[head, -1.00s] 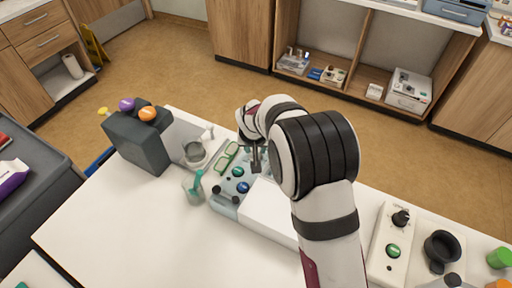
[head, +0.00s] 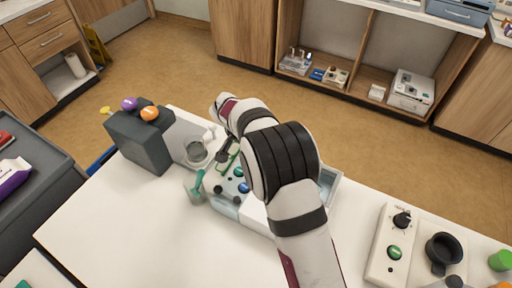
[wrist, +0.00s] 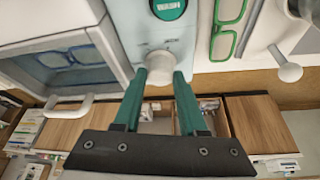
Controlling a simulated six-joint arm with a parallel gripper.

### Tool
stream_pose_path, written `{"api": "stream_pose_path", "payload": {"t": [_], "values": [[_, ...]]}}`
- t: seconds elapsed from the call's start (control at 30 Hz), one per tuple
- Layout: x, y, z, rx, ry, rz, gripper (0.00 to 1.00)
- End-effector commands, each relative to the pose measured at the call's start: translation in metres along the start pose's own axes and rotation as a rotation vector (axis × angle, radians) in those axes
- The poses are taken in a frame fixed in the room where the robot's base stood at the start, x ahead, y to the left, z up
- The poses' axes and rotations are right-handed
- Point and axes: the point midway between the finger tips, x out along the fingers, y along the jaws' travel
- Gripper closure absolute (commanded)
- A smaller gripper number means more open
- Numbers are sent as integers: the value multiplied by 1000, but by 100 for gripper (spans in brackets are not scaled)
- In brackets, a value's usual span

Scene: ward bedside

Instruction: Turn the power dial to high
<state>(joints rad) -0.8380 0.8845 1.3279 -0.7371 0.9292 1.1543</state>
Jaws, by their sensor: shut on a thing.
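The power dial (wrist: 158,66) is a pale round knob on the pale blue panel (wrist: 135,22) of the cleaner, below a green WASH button (wrist: 168,8) in the wrist view. My gripper (wrist: 159,80) has its teal fingers on either side of the knob and is shut on it. Small print stands above the knob but is too blurred to read, and I cannot tell which way the dial points. In the head view the cleaner (head: 226,202) stands on the white table, and my arm hides the dial and fingertips.
Green-framed glasses (wrist: 228,28) lie beside the panel. A clear-lidded basin (wrist: 75,60) with a white handle (wrist: 70,104) is on its other side. A grey box (head: 140,140) with coloured knobs stands left. The table's front left is clear.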

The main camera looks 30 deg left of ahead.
Motion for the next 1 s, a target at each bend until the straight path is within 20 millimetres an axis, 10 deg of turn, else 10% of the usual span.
{"api": "stream_pose_path", "payload": {"t": [0.53,0.57,0.7,1.0], "values": [[1,1,3,23,-6,14,100],[1,1,3,23,-6,14,57],[1,0,2,23,-4,12,32],[0,0,1,22,-2,10,29]]}}
